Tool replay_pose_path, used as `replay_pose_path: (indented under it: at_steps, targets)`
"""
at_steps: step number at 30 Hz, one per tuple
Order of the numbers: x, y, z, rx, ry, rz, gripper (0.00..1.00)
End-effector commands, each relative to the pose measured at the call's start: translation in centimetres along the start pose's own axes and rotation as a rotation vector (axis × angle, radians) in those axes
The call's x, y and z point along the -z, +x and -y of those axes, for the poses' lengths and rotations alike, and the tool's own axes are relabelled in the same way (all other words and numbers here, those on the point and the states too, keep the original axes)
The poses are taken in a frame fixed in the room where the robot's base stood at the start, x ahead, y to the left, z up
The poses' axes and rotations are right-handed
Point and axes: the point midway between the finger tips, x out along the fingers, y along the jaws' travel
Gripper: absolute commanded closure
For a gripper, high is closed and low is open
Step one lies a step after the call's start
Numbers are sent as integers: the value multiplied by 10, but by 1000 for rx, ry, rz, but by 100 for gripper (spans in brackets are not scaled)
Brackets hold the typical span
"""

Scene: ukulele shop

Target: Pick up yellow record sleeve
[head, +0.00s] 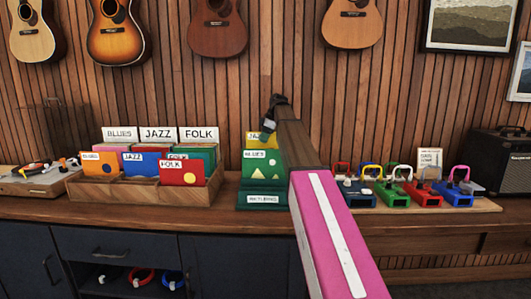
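The yellow record sleeve (269,140) stands at the back of a dark green returns holder (249,206). Only its upper part shows, beside a white label that seems to read JAZZ; a green sleeve (260,170) marked BLUES with pale shapes stands in front of it. My gripper (269,124) is small and dark at the far end of my arm, just above and over the yellow sleeve's top edge. I cannot tell whether its fingers touch the sleeve or are open. My arm hides the right side of the holder.
A wooden crate (126,193) of record sleeves with BLUES, JAZZ and FOLK dividers stands to the left. Several coloured clamp-like items (423,195) sit on a board to the right. A black amplifier (502,160) is at far right. Guitars (217,28) hang above.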

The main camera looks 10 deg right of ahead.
Motion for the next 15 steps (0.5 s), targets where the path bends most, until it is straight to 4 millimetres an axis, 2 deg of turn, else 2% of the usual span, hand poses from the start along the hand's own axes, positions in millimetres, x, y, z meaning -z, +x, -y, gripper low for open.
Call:
replay_pose_path:
  at_steps: [1,2,15]
  targets:
    - [0,0,0,0,0,0,91]
    - [0,0,0,0,0,0,100]
    - [1,-2,0,0,0,0,100]
